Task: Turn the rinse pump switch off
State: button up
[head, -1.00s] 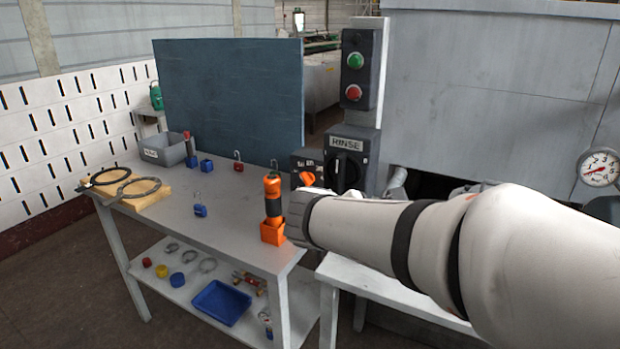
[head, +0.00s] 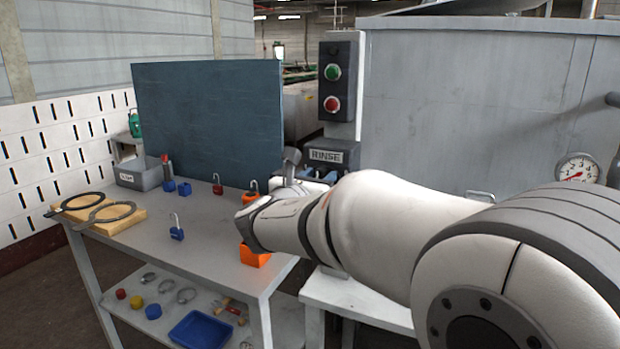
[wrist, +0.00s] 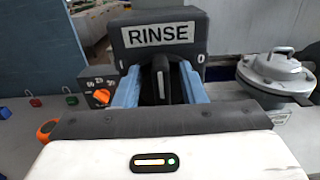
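A "0" mark (wrist: 201,75) is on the box to the right of the knob. My gripper (wrist: 160,90) is open, with one blue finger on each side of the knob and gaps visible between. Whether the fingertips touch the box I cannot tell. In the head view the knob is hidden by my arm.
A smaller dark box with an orange knob (wrist: 101,96) sits just left of my gripper. A round metal lid with a handle (wrist: 275,67) is at right. Green (head: 333,72) and red (head: 332,104) buttons are above the switch. The table (head: 200,235) holds padlocks and an orange holder (head: 254,257).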

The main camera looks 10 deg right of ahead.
jog(key=shift+w+d, duration=0.25)
jog(key=shift+c, duration=0.5)
grip_shut()
